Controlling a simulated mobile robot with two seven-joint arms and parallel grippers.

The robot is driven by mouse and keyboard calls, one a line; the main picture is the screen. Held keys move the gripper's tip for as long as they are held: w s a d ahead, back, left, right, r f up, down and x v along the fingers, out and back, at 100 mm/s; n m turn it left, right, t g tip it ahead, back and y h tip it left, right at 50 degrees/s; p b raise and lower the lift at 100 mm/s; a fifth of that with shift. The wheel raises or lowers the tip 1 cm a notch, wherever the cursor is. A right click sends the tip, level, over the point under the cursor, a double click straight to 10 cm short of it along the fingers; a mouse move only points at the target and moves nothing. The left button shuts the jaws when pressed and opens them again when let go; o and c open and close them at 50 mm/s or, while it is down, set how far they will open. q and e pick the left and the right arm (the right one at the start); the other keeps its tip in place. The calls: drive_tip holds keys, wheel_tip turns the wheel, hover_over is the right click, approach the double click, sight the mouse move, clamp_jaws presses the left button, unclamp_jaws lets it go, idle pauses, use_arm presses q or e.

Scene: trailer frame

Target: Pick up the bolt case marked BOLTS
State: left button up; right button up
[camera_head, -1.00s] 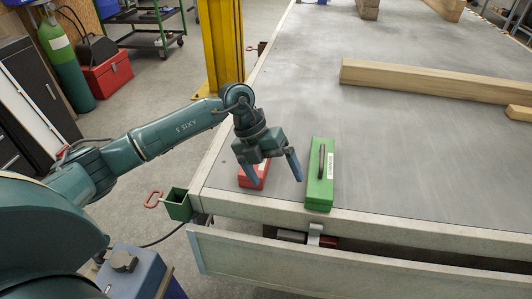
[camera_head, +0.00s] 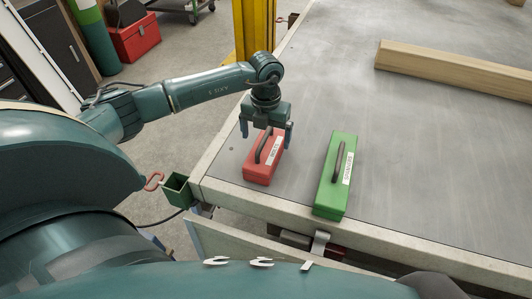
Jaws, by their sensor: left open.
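A red case (camera_head: 259,170) with a dark arched handle and a white label lies near the front left corner of the grey table (camera_head: 420,160). A longer green case (camera_head: 330,192) with a dark handle and a white label lies to its right. Both labels are too small to read with certainty. My left gripper (camera_head: 267,133) is open and empty, pointing down at the far end of the red case, with one finger on either side of it in the picture. I cannot tell its height above the case. My right gripper is not in view.
A long wooden beam (camera_head: 455,70) lies on the table at the back right. A small green open box (camera_head: 177,189) and a red hook (camera_head: 153,181) are at the table's left front corner. A yellow post (camera_head: 254,30) stands beyond the left edge. The table between is clear.

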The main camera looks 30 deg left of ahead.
sight(266, 148)
use_arm(q)
wheel_tip(266, 148, down, 5)
drive_tip(key=shift+w+a+f, duration=0.1)
drive_tip(key=shift+w+f, duration=0.05)
drive_tip(key=shift+f, duration=0.05)
drive_tip(key=shift+w+r, duration=0.1)
drive_tip(key=c, duration=1.3)
